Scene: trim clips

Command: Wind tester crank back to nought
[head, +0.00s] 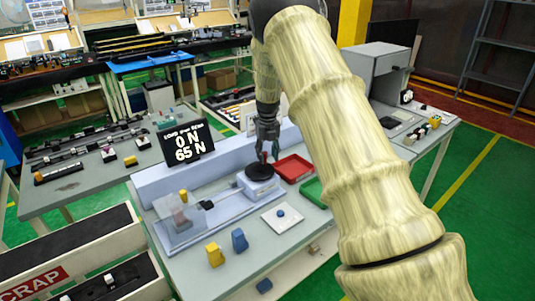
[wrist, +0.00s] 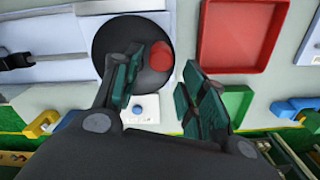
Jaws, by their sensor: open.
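The tester (head: 220,195) is a pale blue bench unit with a rod running left from its crank housing. Its crank is a black disc (head: 250,181) with an upright red knob (head: 264,158). In the wrist view the disc (wrist: 112,42) and the knob (wrist: 161,58) show from above, with the knob on the disc's right side. My gripper (head: 267,143) points down over the crank, open. In the wrist view its green-padded fingers (wrist: 165,80) stand either side of the knob; I cannot tell whether either touches it. A display (head: 187,143) reads 0 N above 65 N.
A red tray (head: 292,167) and a green tray (head: 312,189) lie right of the crank. A white plate with a blue button (head: 281,213) sits in front. Yellow (head: 214,254) and blue (head: 239,240) blocks stand near the front edge. A grey cabinet (head: 377,68) stands behind right.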

